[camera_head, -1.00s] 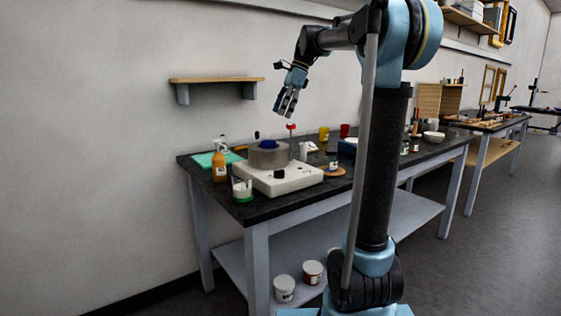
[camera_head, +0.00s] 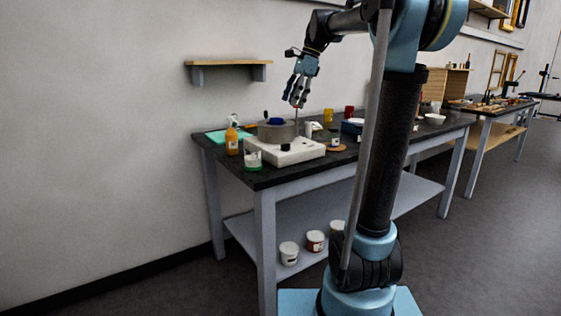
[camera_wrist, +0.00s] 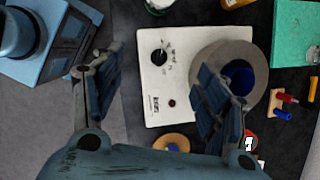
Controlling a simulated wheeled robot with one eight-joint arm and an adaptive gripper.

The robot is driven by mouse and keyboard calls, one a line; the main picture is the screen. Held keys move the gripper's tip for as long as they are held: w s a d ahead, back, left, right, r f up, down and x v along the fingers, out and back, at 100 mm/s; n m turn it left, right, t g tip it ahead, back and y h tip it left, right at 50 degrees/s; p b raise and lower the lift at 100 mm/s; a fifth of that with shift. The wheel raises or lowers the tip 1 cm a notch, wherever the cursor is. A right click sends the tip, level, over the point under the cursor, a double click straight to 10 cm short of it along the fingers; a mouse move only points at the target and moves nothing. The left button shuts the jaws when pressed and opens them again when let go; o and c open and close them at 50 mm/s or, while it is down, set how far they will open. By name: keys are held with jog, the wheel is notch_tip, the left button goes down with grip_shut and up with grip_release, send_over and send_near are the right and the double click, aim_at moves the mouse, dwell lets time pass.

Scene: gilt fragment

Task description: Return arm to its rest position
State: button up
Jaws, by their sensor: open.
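My gripper (camera_head: 296,92) hangs above the dark-topped workbench (camera_head: 270,180), fingers pointing down. In the wrist view its two fingers (camera_wrist: 160,95) are spread wide with nothing between them. Below them lies a white device (camera_wrist: 165,75) with a black knob, and a grey round pot (camera_wrist: 235,62) with a blue inside stands on it. In the head view the white device (camera_head: 290,153) sits on the bench under the gripper, clear of the fingers.
An orange bottle (camera_head: 232,140), a glass with green (camera_head: 253,158), a yellow cup (camera_head: 328,115) and a red cup (camera_head: 349,112) stand on the bench. A wooden shelf (camera_head: 228,62) is on the wall. Tubs (camera_head: 289,252) stand on the lower shelf.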

jog(key=s+d+f+n+t+h, duration=0.1)
jog(key=s+d+f+n, duration=0.4)
jog(key=s+f, duration=0.5)
jog(key=s+d+f+n+t+h, duration=0.1)
jog(key=s+d+f+n, duration=0.3)
jog(key=s+f, duration=0.6)
jog(key=s+d+f+n+h, duration=0.2)
jog(key=s+d+f+n, duration=0.3)
jog(key=s+f, duration=0.5)
notch_tip(320, 180, down, 5)
jog(key=shift+d+r+n+t, duration=0.1)
jog(key=shift+d+n+t, duration=0.2)
jog(key=shift+t, duration=0.1)
jog(key=shift+w+f, duration=0.25)
jog(key=shift+w, duration=0.2)
